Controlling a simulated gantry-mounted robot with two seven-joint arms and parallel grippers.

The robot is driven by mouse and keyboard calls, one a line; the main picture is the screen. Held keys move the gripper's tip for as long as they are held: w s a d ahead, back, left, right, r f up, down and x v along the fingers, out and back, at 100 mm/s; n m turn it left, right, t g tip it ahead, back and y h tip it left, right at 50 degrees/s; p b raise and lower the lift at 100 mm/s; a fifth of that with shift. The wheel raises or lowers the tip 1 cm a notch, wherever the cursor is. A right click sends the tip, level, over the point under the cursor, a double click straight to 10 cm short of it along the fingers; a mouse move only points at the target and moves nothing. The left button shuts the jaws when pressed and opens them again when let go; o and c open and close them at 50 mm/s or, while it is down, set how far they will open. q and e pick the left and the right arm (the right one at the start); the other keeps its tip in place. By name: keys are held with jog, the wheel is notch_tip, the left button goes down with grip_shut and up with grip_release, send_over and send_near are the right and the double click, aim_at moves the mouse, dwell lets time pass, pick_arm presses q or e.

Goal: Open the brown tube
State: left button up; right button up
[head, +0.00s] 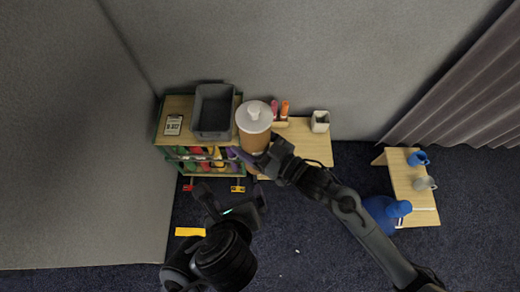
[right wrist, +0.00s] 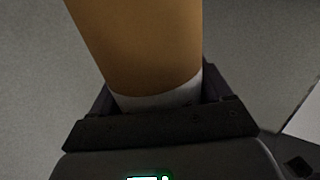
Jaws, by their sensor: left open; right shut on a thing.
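The brown tube (head: 252,142) stands upright in the head view, with a pale lid (head: 254,115) with a knob on top. My right gripper (head: 262,157) is shut on the tube's body, below the lid. In the right wrist view the brown wall of the tube (right wrist: 142,45) fills the space between the fingers, with a whitish band at the palm. My left gripper (head: 229,198) is open and empty, in front of the shelf and apart from the tube. The tube's base is hidden.
A shelf unit (head: 172,105) with a grey bin (head: 212,110) on top and coloured items below stands left of the tube. A wooden table (head: 317,145) bears a pale cup (head: 320,121) and pens. A low table (head: 405,180) with mugs and a blue jug (head: 380,213) are at right.

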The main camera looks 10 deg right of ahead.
pick_arm(q)
jog(key=w+d+r+m+t+h, duration=0.15)
jog(key=d+r+m+t, duration=0.3)
jog(key=r, duration=0.55)
jog(key=t, duration=0.2)
send_near(261, 114)
jog(key=x, duration=0.5)
jog(key=r+x, duration=0.1)
jog(key=x, duration=0.1)
jog(key=shift+w+f, duration=0.15)
jog(key=shift+w, duration=0.3)
jog(key=shift+h+x, duration=0.25)
jog(key=shift+x, duration=0.8)
jog(key=shift+s+d+f, duration=0.15)
jog(key=shift+f, duration=0.1)
grip_shut()
jog(key=shift+r, duration=0.75)
